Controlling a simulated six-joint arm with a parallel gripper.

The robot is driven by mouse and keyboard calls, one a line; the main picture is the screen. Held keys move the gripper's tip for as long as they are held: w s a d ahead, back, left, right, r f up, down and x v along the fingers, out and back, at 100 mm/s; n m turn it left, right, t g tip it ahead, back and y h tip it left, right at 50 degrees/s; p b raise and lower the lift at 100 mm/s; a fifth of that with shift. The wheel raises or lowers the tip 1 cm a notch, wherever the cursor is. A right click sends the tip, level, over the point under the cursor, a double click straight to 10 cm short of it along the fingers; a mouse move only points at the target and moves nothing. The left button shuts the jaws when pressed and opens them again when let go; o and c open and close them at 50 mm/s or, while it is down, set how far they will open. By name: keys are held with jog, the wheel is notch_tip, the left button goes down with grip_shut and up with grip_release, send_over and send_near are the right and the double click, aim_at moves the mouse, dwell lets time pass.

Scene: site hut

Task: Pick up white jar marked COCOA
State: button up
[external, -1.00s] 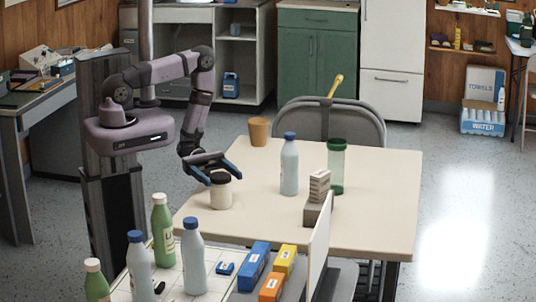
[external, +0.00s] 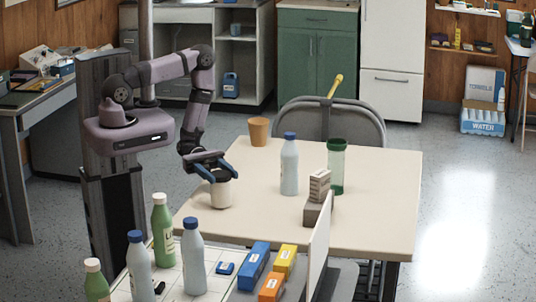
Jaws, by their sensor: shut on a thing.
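A small white jar (external: 221,196) stands upright on the near left part of the cream table (external: 370,215). No lettering on it can be read at this size. My gripper (external: 219,174) is over the jar, with its blue fingers shut on the jar's top. The fingers hide most of the jar's dark lid. The jar's base appears to rest on the table or very close to it; I cannot tell which.
In front is a white gridded surface (external: 181,274) with bottles and boxes. The table's right side is clear.

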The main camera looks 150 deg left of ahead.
jog(key=shift+r, duration=4.8)
